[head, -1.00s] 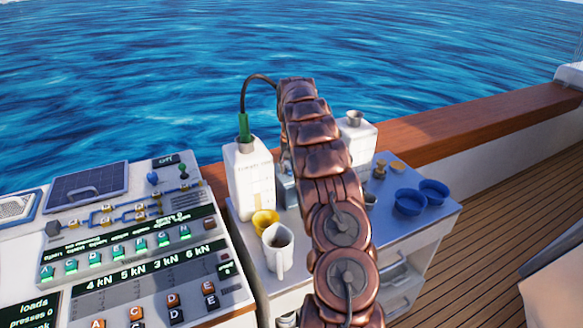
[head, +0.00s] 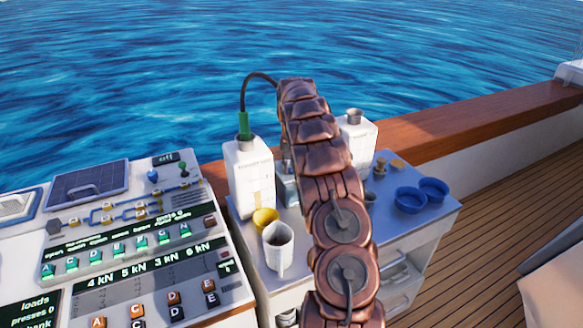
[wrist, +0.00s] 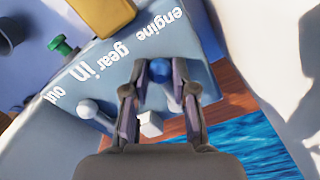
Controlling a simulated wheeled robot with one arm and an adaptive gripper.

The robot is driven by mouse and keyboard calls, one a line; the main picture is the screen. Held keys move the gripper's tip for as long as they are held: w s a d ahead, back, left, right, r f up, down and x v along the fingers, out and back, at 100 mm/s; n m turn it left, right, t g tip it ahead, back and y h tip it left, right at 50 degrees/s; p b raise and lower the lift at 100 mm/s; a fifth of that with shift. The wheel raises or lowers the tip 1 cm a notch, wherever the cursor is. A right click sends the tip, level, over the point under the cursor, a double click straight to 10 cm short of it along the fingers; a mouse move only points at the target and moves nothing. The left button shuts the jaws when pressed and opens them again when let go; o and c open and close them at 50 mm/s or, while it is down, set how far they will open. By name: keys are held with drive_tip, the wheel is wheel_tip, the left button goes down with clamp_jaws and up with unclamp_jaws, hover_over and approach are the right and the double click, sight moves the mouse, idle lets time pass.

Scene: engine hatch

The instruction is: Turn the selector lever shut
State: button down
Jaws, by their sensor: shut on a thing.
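In the wrist view a blue ball knob (wrist: 158,71) sits between the fingertips of my gripper (wrist: 159,77), which is shut on it. The panel (wrist: 70,115) around it carries the white words "engine", "gear", "in" and "out". A grey ball-ended lever (wrist: 90,108) stands left of my fingers, near the word "out". A white block (wrist: 150,124) shows between the fingers, below the knob. In the head view my arm covers my gripper, and I cannot make out the knob it holds there.
The head view shows a white jug (head: 248,180) with a green-ended hose, a yellow cup (head: 265,219), a white mug (head: 278,247) and blue bowls (head: 410,200) close around my arm. A button console (head: 130,250) stands left.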

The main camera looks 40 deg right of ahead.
drive_tip(key=shift+d+f+n+b, duration=0.15)
drive_tip(key=shift+n+b, duration=0.25)
drive_tip(key=shift+b, duration=0.2)
drive_tip(key=shift+s+d+n, duration=0.1)
drive_tip(key=shift+d+n, duration=0.05)
drive_tip(key=shift+n, duration=0.15)
drive_tip(key=c, duration=0.9)
unclamp_jaws()
drive_tip(key=shift+r, duration=0.3)
drive_tip(key=shift+r, duration=3.6)
